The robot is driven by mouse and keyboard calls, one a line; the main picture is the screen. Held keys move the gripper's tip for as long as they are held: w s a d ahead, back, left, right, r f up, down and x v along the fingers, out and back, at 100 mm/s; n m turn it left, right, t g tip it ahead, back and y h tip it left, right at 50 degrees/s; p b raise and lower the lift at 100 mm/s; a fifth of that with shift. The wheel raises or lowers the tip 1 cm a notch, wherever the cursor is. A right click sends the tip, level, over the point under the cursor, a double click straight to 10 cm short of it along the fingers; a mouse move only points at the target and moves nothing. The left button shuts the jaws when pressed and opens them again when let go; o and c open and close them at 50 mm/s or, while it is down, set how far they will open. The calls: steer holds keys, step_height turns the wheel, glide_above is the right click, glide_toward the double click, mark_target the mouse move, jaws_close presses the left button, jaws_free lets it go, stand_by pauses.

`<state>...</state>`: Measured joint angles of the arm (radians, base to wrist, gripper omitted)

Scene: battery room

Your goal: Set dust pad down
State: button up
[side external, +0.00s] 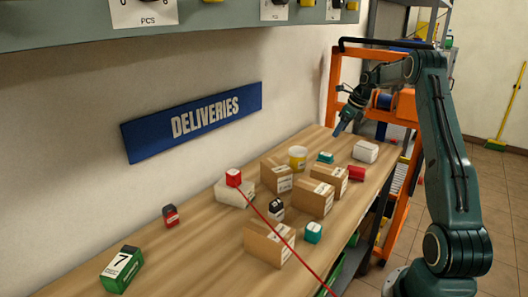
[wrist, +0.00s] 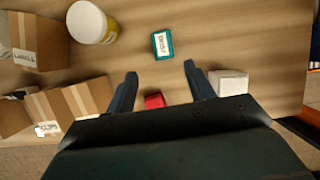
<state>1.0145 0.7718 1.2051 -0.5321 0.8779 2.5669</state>
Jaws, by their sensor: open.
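My gripper (side external: 338,131) is open and empty above the far end of the wooden bench, and its two fingers also show in the wrist view (wrist: 160,70). A small teal box with a white label (wrist: 162,44) lies on the bench just beyond the fingertips; it also shows in the side view (side external: 325,157). The gripper is apart from it. I cannot read its label, so I cannot tell whether it is the dust pad. A red box (wrist: 154,100) lies between the fingers in the wrist view, partly hidden by my gripper's body.
A white box (side external: 365,151) and a yellow-and-white tub (side external: 298,157) flank the teal box. Several cardboard boxes (side external: 313,197) crowd the middle of the bench (side external: 190,250). A thin red line crosses the side view. An orange frame (side external: 402,185) stands beyond the bench end.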

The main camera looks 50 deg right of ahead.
steer(key=a+r+n, duration=0.5)
steer(key=a+n, duration=0.1)
steer(key=a, duration=0.4)
steer(key=s+a+r+n, duration=0.1)
steer(key=a+r+n, duration=0.4)
steer(key=a, duration=0.5)
steer(key=a+r+n, duration=0.6)
steer(key=a, duration=0.4)
steer(key=s+a+n, duration=1)
steer(key=s+a, duration=0.1)
steer(key=a, duration=0.1)
steer(key=s+a+f+n, duration=0.2)
steer(key=s+n, duration=0.2)
steer(key=s, duration=0.1)
steer(key=s+a+f+n+t, duration=0.1)
steer(key=s+a+f+n, duration=0.1)
steer(key=s+n, duration=0.2)
steer(key=shift+s+a+n, duration=0.3)
steer(key=shift+s+n, duration=0.1)
steer(key=shift+s, duration=0.35)
